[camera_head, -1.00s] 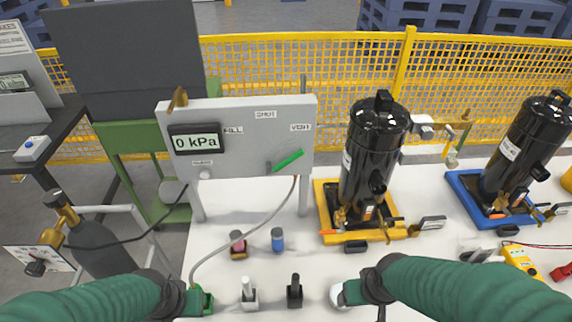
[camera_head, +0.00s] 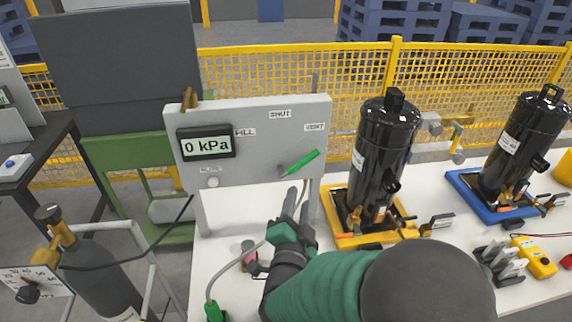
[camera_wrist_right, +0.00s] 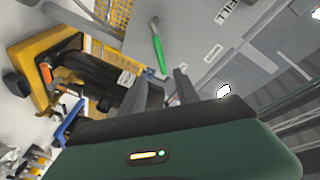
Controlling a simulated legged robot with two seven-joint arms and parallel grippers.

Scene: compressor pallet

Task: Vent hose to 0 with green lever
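The green lever (camera_head: 303,162) on the grey panel (camera_head: 240,170) slants up to the right, its handle toward the VENT label (camera_head: 314,127). The gauge (camera_head: 206,145) reads 0 kPa. The grey hose (camera_head: 233,265) runs from below the panel to a green fitting (camera_head: 215,313) at the bottom edge; my right arm hides part of it. My right gripper (camera_head: 294,200) points up at the panel, below the lever and apart from it. In the right wrist view its fingers (camera_wrist_right: 168,88) are spread and empty, with the lever (camera_wrist_right: 157,50) beyond them. My left gripper is out of view.
A black compressor (camera_head: 383,155) in a yellow tray (camera_head: 335,213) stands just right of my right gripper. Another compressor (camera_head: 518,145) stands in a blue tray (camera_head: 470,196) farther right. A gas cylinder (camera_head: 95,280) is at the left. Yellow mesh fencing (camera_head: 260,75) runs behind.

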